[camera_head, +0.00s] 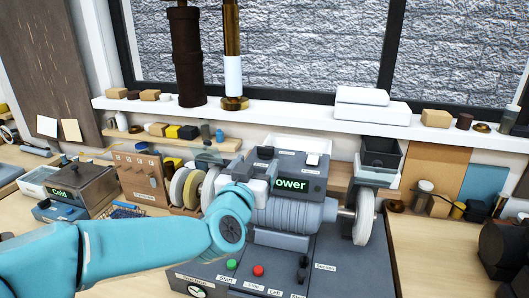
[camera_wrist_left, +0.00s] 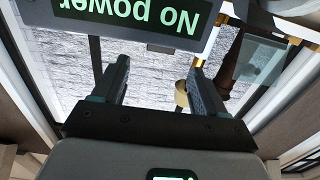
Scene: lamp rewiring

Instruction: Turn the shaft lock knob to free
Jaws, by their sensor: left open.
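The grey bench machine (camera_head: 290,215) stands in the middle of the bench in the head view, with polishing wheels at both ends of its shaft. Its display (camera_head: 290,185) is partly covered by my left arm; the wrist view shows it reading "No power" (camera_wrist_left: 130,15), upside down. Black knobs (camera_head: 303,266) stand on the front panel beside a green and a red button; I cannot tell which is the shaft lock knob. My left gripper (camera_head: 262,168) is beside the display, partly hidden behind my wrist. In the wrist view its fingers (camera_wrist_left: 157,76) are apart with nothing between them.
A "Cold" box (camera_head: 78,190) and a wooden rack (camera_head: 140,178) stand to the left. Grey stacked bins (camera_head: 378,160) stand behind right. The white sill (camera_head: 300,115) holds boxes and two tall columns. Bench on the right is partly clear.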

